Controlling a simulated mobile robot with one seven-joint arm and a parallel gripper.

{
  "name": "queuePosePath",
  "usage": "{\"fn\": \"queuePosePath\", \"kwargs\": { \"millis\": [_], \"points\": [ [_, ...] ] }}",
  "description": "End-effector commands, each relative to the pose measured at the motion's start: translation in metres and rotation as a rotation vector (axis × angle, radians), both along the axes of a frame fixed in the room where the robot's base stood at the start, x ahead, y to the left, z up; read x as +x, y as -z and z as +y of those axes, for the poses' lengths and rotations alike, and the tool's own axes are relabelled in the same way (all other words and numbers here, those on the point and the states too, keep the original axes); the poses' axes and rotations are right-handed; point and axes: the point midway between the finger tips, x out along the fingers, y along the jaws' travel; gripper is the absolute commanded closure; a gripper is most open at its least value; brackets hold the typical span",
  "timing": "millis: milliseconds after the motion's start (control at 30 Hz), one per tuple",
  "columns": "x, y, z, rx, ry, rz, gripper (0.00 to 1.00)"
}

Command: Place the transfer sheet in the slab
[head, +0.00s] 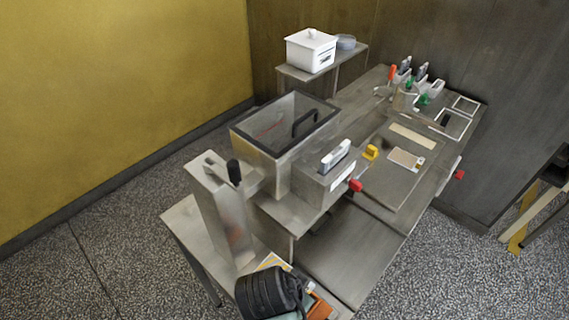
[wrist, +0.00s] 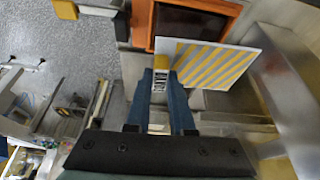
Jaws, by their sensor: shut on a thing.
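The transfer sheet (wrist: 217,66), a pale square with diagonal yellow stripes, is at the tips of my gripper (wrist: 161,75) in the wrist view. The blue fingers are shut at its left edge, by a small yellow tab (wrist: 161,62). The sheet is held tilted; part of it also shows in the head view (head: 272,261), beside my dark wrist. An orange-brown frame with a dark inside (wrist: 190,17) lies just beyond the sheet, which covers its lower part. It may be the slab; I cannot be sure.
A steel column (head: 222,215) stands close beside my gripper. A white box (head: 311,50) stands on a back shelf.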

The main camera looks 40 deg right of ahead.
Motion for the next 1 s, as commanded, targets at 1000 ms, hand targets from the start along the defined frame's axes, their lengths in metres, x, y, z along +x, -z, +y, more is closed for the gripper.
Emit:
{"fn": "queuePosePath", "kwargs": {
  "millis": [1000],
  "points": [
    [-0.004, 0.097, -0.006, 0.001, 0.063, -0.001, 1.0]
  ]
}}
